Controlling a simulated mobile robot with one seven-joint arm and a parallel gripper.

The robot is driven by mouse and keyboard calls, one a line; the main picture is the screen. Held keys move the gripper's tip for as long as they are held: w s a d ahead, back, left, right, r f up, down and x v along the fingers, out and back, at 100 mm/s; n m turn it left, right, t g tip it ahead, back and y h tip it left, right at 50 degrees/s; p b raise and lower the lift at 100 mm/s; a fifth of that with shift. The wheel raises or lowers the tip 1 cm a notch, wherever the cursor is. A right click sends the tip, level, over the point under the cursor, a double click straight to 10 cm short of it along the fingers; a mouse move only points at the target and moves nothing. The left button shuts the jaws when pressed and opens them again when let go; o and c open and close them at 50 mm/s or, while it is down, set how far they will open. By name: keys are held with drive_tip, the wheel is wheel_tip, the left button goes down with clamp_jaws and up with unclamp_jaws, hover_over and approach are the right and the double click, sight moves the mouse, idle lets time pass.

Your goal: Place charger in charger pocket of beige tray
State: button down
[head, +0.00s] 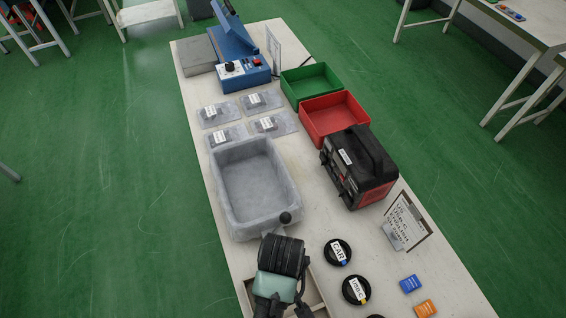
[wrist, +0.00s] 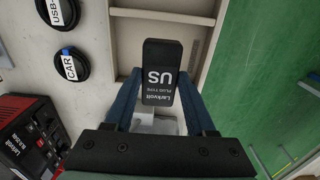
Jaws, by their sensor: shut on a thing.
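In the wrist view my gripper (wrist: 160,78) is shut on a black charger (wrist: 160,60). The charger's upper face carries white lettering, "US" and "Larkvolt plug type". The beige tray (wrist: 160,13) lies below the charger, with raised walls and dividers; the gripper and charger hide part of it. I cannot tell how high the charger is above it or which compartment is the charger pocket. In the head view the tray (head: 318,292) is at the near edge of the bench, largely hidden by my arm. The gripper's fingers and the charger are hidden there.
A grey bin (head: 228,220) stands just beyond my arm. Black cable coils labelled "CAR" (head: 338,252) and "USB-C" (head: 356,290) lie right of the tray. A black-red machine (head: 362,170), a clipboard sign (head: 408,222), red (head: 335,115) and green (head: 310,82) bins stand farther right.

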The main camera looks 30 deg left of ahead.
wheel_tip(320, 180, down, 8)
idle(0.4)
drive_tip(key=shift+c, duration=1.1)
unclamp_jaws()
drive_tip(key=shift+f, duration=0.15)
